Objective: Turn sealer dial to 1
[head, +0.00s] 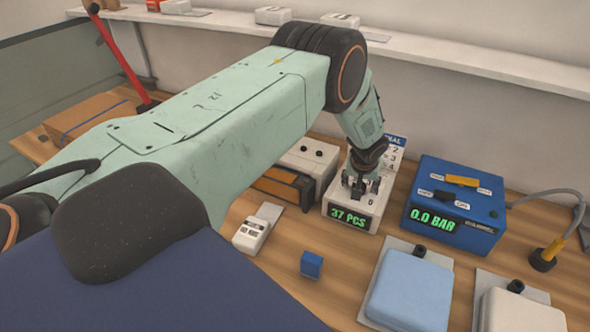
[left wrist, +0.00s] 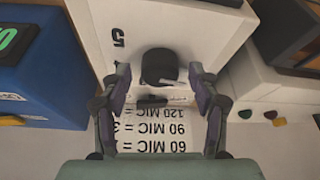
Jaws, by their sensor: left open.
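A white sealer unit (head: 336,196) with a green "37 PCS" display (head: 350,217) stands on the bench, below my left gripper (head: 358,188). A printed card (left wrist: 152,142) with "MIC" lines is partly hidden. My right gripper is not in view.
A blue box (head: 455,205) reading "0.0 BAR" stands close on the right. A white and orange unit (head: 308,165) stands close on the left. A small blue block (head: 312,264) and pale blue pad (head: 410,290) lie in front. A shelf (head: 470,58) runs behind.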

